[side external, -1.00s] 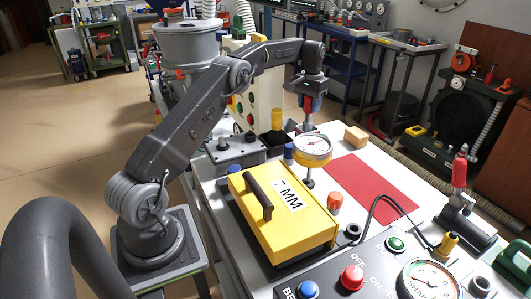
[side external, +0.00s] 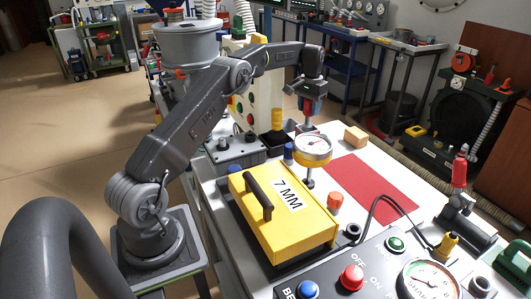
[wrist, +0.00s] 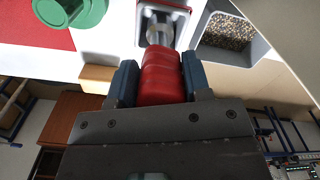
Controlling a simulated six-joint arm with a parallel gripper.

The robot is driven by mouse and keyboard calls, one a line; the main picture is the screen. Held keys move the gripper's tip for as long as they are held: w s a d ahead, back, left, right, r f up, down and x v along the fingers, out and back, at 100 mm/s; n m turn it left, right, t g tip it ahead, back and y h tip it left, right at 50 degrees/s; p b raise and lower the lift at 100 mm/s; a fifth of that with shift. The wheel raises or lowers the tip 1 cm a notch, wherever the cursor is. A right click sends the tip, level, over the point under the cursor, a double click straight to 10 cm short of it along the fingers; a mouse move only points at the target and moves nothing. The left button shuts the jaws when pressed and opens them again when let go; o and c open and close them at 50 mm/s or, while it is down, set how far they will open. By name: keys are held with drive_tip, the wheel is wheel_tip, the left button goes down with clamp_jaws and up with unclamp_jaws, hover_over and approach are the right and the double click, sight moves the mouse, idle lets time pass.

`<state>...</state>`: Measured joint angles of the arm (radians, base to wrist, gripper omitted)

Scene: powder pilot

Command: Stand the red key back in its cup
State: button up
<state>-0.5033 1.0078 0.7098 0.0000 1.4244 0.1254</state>
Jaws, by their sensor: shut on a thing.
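My gripper (side external: 311,103) is shut on the red key and holds it above the far end of the white table. In the wrist view, the blue fingers of my gripper (wrist: 158,82) press on both sides of the ribbed red handle of the key (wrist: 162,72). The key's metal shaft points away from my gripper, toward a pale holder with a red edge (wrist: 181,4), which looks like the cup. The shaft overlaps the holder in this view; I cannot tell whether its tip is inside. In the side view, the shaft's lower end is near the table behind the gauge.
A round dial gauge (side external: 313,147) stands just in front of my gripper. A yellow box marked 7 MM (side external: 284,217), a red mat (side external: 372,187) and a wooden block (side external: 355,136) are nearby. A yellow-topped piece (side external: 278,121) stands left. A granule-filled tray (wrist: 229,35) adjoins the holder.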

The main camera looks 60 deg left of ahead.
drive_tip(key=shift+f, duration=0.85)
drive_tip(key=o, duration=1.3)
drive_tip(key=shift+c, duration=0.2)
wheel_tip(320, 180, up, 7)
drive_tip(key=shift+r, duration=0.15)
drive_tip(key=s+d+r+m+t, duration=0.1)
drive_tip(key=s+d+r, duration=0.55)
drive_tip(key=d, duration=0.35)
drive_tip(key=s+d+r+m+t, duration=0.1)
drive_tip(key=s+d+r+t, duration=0.1)
drive_tip(key=s+d+r, duration=0.55)
drive_tip(key=s+d+f+t, duration=0.1)
drive_tip(key=s+d+f, duration=0.1)
drive_tip(key=s+d, duration=0.2)
drive_tip(key=s+d+f+m, duration=0.1)
drive_tip(key=s+d+f, duration=0.2)
drive_tip(key=s, duration=0.7)
drive_tip(key=s+d+f+m+t, duration=0.1)
drive_tip(key=s+d+f, duration=0.2)
drive_tip(key=s+d, duration=0.2)
drive_tip(key=shift+s+d+t, duration=0.2)
drive_tip(key=shift+s+t, duration=0.1)
drive_tip(key=shift+s, duration=0.75)
